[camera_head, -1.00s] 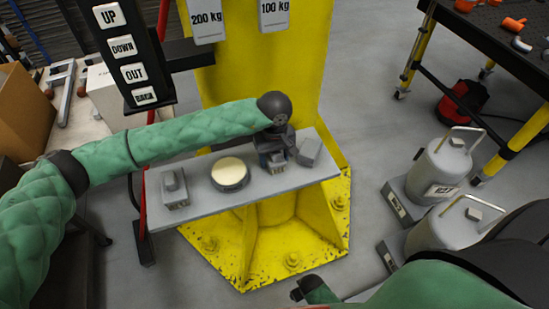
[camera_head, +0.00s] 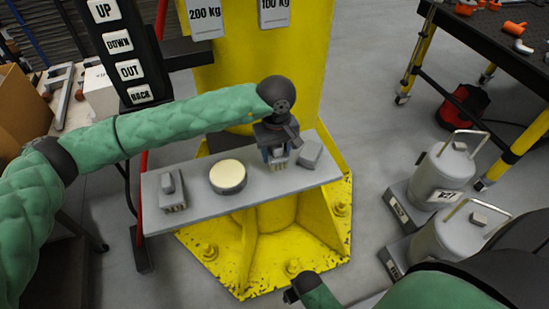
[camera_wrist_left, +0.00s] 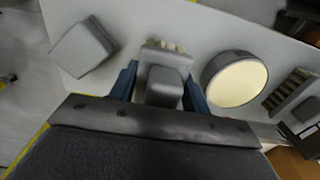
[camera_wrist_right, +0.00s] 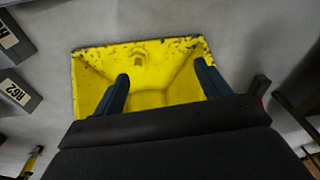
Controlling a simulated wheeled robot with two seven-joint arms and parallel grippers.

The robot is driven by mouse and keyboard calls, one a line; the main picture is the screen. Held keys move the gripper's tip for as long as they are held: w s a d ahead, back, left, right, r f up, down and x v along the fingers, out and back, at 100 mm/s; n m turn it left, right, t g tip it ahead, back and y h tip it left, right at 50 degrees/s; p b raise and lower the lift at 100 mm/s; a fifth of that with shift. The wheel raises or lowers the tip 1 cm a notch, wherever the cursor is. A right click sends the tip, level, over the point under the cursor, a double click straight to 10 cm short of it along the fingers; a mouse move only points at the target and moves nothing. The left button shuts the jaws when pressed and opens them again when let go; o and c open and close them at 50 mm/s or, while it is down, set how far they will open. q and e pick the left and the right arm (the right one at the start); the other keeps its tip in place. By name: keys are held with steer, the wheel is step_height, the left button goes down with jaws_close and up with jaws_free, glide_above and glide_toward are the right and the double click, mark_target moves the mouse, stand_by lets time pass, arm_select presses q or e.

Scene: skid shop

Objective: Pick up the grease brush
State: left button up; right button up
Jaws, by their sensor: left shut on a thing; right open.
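The grease brush (camera_wrist_left: 165,86), a grey block with pale bristles at one end, sits between the two blue fingers of my left gripper (camera_wrist_left: 160,88). The gripper is shut on it. In the head view the brush (camera_head: 279,161) shows under the dark wrist, over the right part of the grey shelf (camera_head: 205,205). I cannot tell whether it still touches the shelf. My right gripper (camera_wrist_right: 163,84) is open and empty, with the yellow column foot beyond its fingers in the right wrist view.
A round tin with a cream top (camera_head: 228,176) and another grey bristled block (camera_head: 171,190) stand on the shelf to the left. A plain grey block (camera_head: 310,152) is close right of the brush. Grey canisters (camera_head: 442,168) stand at the right. The yellow column (camera_head: 235,70) rises behind.

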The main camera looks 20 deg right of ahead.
arm_select(q)
steer(key=s+r+b, duration=0.3)
steer(key=s+r, duration=0.3)
steer(key=s, duration=0.4)
steer(key=shift+a+b, duration=0.35)
steer(key=shift+b, duration=0.05)
arm_select(e)
step_height(320, 180, up, 18)
steer(key=a, duration=0.1)
steer(key=shift+w, duration=0.25)
arm_select(q)
steer(key=shift+s, duration=0.1)
arm_select(e)
steer(key=shift+f, duration=0.1)
arm_select(q)
steer(key=o, duration=0.3)
steer(key=shift+c, duration=0.7)
